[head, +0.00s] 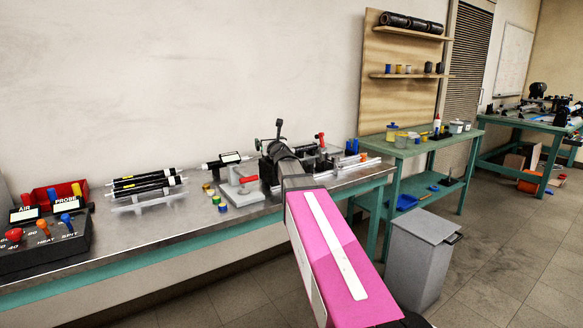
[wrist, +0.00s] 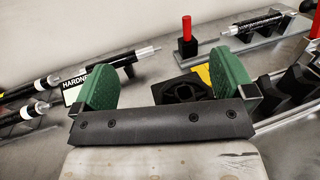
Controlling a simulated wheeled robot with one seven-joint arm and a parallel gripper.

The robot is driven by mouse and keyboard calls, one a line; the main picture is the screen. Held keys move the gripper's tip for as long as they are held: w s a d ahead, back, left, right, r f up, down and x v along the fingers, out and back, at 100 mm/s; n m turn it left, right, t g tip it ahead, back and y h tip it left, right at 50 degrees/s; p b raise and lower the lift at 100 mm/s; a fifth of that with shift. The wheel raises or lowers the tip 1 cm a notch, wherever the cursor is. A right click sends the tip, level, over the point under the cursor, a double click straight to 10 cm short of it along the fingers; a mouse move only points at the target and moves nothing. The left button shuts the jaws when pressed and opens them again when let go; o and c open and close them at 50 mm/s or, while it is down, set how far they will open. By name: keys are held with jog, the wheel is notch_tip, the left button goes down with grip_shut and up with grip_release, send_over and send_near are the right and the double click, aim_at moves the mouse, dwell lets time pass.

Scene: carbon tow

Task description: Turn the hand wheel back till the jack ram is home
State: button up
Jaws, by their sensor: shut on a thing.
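I take this black piece with a rounded middle (wrist: 184,90) to be the hand wheel. Its lower side is hidden by my gripper's dark crossbar, and its turn angle cannot be read. I cannot make out the jack ram.
A red-handled clamp (wrist: 187,40) stands just beyond my gripper. A tester labelled HARDNE (wrist: 76,92) lies to its left, with black-and-white rods beside it. A red-topped stand (head: 242,182) and small pots are nearby on the bench (head: 180,232). A grey bin (head: 418,262) stands below.

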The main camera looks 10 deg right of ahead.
jog(key=shift+n+y, duration=0.3)
jog(key=shift+y, duration=0.2)
jog(key=w, duration=0.2)
jog(key=w+a, duration=0.1)
jog(key=w, duration=0.3)
jog(key=shift+w+a+r, duration=0.25)
jog(key=shift+w+a, duration=0.1)
jog(key=shift+s+a+f, duration=0.1)
jog(key=shift+s+a, duration=0.05)
jog(key=shift+s, duration=1.75)
jog(key=shift+s+a, duration=0.25)
jog(key=shift+s, duration=0.5)
jog(key=shift+s+d+f, duration=0.1)
jog(key=shift+s, duration=0.5)
jog(key=shift+h, duration=0.3)
jog(key=s, duration=0.3)
jog(key=s+d, duration=0.1)
jog(key=s, duration=0.6)
jog(key=shift+s+d+f, duration=0.15)
jog(key=shift+s+d, duration=0.2)
jog(key=shift+d, duration=0.05)
jog(key=c, duration=0.6)
jog(key=shift+s+d, duration=0.15)
jog(key=shift+d, duration=0.35)
